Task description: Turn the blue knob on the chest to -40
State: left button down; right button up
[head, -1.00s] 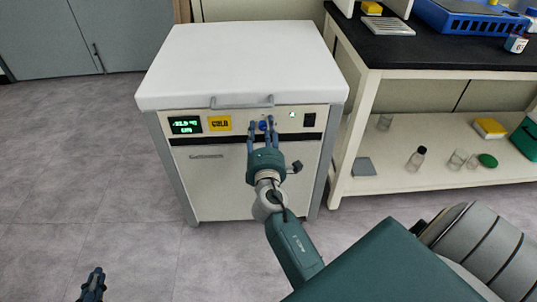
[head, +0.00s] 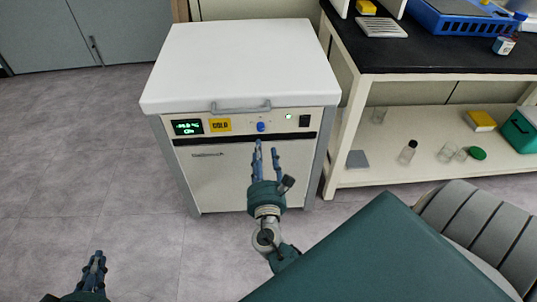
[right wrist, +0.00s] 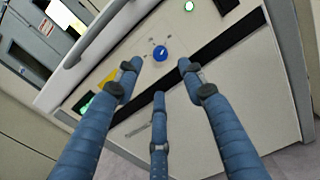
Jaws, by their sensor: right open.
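The white chest (head: 240,58) stands upright with its lid shut. The blue knob (head: 261,127) is on its front panel, right of the yellow COLD label (head: 220,125). The green display (head: 187,127) is at the panel's left; its digits are too small to read surely. My right gripper (head: 267,147) is open and empty, a little below the knob and apart from it. In the right wrist view the knob (right wrist: 160,53) shows whole between and beyond the spread fingers. My left gripper (head: 95,262) is at the lower left, far from the chest, and its opening is unclear.
A handle (head: 240,107) juts from the lid's front above the panel. A bench (head: 420,57) stands to the right, with a blue rack (head: 470,22) on top and glassware on its lower shelf (head: 400,170). The floor left of the chest is clear.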

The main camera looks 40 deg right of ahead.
jog(key=s+a+f+m+g+y+p, duration=0.3)
jog(key=s+a+f+m+p, duration=0.1)
jog(key=s+f+p, duration=0.3)
jog(key=s+a+f+m+g+y+p, duration=0.3)
jog(key=s+f+m+p, duration=0.3)
jog(key=f+p, duration=0.4)
jog(key=shift+s+a+f+m+g, duration=0.3)
jog(key=shift+s+a+f+g, duration=0.1)
jog(key=shift+s+a+g, duration=0.45)
jog(key=shift+d, duration=0.1)
